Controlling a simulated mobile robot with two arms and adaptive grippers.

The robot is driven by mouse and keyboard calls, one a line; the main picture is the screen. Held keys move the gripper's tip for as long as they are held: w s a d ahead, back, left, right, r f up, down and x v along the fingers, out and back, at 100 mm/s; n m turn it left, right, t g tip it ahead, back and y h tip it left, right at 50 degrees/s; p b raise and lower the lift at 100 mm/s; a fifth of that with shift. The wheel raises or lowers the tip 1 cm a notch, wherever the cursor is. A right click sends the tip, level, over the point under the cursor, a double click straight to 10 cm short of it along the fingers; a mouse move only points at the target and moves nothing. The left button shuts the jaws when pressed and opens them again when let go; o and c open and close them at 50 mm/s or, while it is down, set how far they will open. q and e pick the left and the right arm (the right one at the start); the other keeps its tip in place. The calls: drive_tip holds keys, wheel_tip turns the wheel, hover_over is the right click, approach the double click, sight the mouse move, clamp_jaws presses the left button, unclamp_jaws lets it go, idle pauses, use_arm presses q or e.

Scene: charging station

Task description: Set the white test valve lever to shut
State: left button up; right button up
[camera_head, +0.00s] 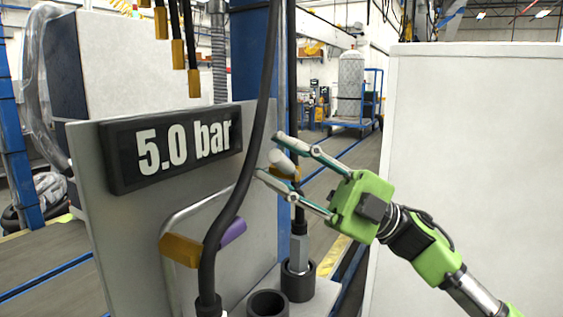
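My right gripper (269,156) reaches in from the right with its two long fingers spread open. A short white lever (284,161) with a rounded end lies in the gap between the fingertips in this view. An orange-brown part (285,174) shows just below it. I cannot tell whether either finger touches the lever. Where the lever joins its valve is hard to make out. My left gripper is not in view.
A grey panel (105,215) carries a black display (172,147) reading "5.0 bar". A thick black hose (233,197) hangs in front of it, near a metal handle with orange and purple parts. Black round sockets (298,283) stand below. A large white cabinet (470,130) is at the right.

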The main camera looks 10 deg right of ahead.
drive_tip(key=v, duration=1.2)
drive_tip(key=shift+r, duration=0.1)
